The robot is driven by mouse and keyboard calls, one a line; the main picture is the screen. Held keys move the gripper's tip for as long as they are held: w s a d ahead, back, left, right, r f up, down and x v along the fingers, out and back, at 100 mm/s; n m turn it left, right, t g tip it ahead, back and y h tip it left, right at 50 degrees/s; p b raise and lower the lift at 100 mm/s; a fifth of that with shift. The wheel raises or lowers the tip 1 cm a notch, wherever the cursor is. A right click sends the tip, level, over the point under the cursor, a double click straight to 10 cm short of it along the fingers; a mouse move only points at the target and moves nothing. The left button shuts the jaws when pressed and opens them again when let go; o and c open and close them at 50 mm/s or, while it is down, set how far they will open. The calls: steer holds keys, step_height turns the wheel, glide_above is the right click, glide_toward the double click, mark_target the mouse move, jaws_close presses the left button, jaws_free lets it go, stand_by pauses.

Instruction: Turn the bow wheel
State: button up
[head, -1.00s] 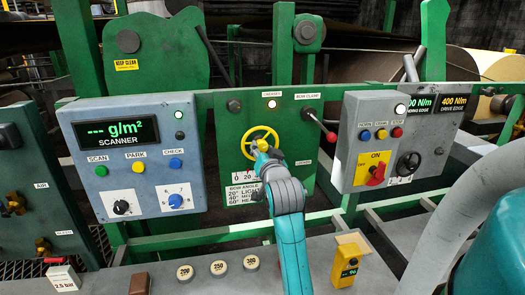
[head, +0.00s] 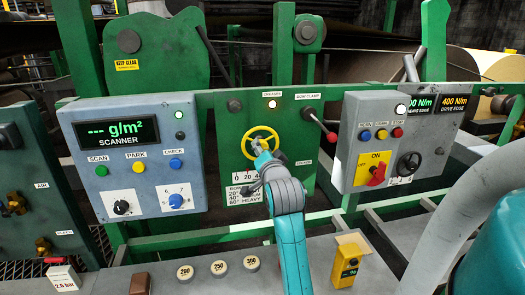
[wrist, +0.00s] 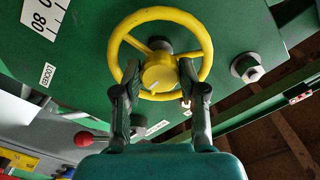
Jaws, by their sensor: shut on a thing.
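The yellow bow wheel (head: 262,127) is mounted on the green panel (head: 307,115) in the middle of the head view. In the wrist view the wheel's rim, spokes and hub (wrist: 158,74) show clearly. My gripper (wrist: 159,90) has one finger on each side of the hub, over the near part of the wheel, and is shut on it. In the head view my gripper (head: 262,153) comes up from below and covers the wheel's lower part. A bow angle scale plate (head: 243,177), partly hidden by my arm, sits below the wheel.
The scanner box (head: 137,150) stands left of the panel. A red-knobbed bow clamp lever (head: 331,137) and a grey switch box (head: 378,140) are to the right. Round weights (head: 220,267) and a yellow device (head: 346,263) sit on the ledge below.

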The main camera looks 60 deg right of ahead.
steer(key=o, duration=1.1)
steer(key=shift+o, duration=0.2)
steer(key=v, duration=0.7)
steer(key=shift+s+a, duration=0.15)
steer(key=shift+s, duration=0.05)
